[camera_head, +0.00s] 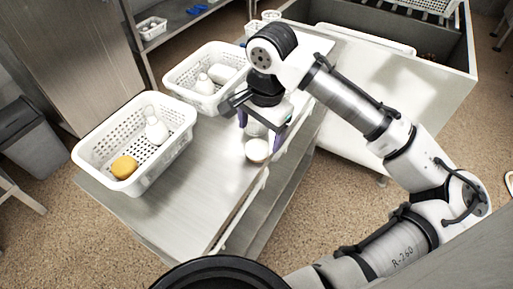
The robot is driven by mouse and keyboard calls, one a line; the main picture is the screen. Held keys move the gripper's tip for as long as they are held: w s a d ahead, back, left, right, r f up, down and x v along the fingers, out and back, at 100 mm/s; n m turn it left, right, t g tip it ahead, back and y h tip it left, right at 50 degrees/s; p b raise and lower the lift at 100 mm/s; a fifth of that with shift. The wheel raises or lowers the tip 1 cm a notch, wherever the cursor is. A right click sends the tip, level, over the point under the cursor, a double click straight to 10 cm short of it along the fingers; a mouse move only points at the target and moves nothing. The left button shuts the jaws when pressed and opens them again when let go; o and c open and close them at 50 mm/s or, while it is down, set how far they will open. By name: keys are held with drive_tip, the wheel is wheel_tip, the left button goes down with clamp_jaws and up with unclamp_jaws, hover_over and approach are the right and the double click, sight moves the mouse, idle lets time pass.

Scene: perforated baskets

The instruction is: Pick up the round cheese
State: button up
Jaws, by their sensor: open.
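A round white item (256,151), which looks like the round cheese, sits on the metal table (205,180) near its right edge. My gripper (261,133) points down above it, with its two purple-tipped fingers apart. A pale shape shows between the fingers; I cannot tell whether it is a separate object. I cannot tell whether the fingers touch the white item. A yellow rounded item (124,167), possibly also a cheese, lies in the near white basket (97,152).
The near basket also holds a white bottle (156,128). A second perforated basket (178,78) behind it holds white containers (204,84). A sink (455,60) lies at the back right. The table's front left is clear.

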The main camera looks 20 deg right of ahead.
sight(257, 146)
drive_tip(key=f, duration=0.5)
drive_tip(key=shift+w+a+p, duration=0.1)
drive_tip(key=shift+a+p, duration=0.2)
drive_tip(key=shift+p, duration=0.05)
drive_tip(key=c, duration=1.2)
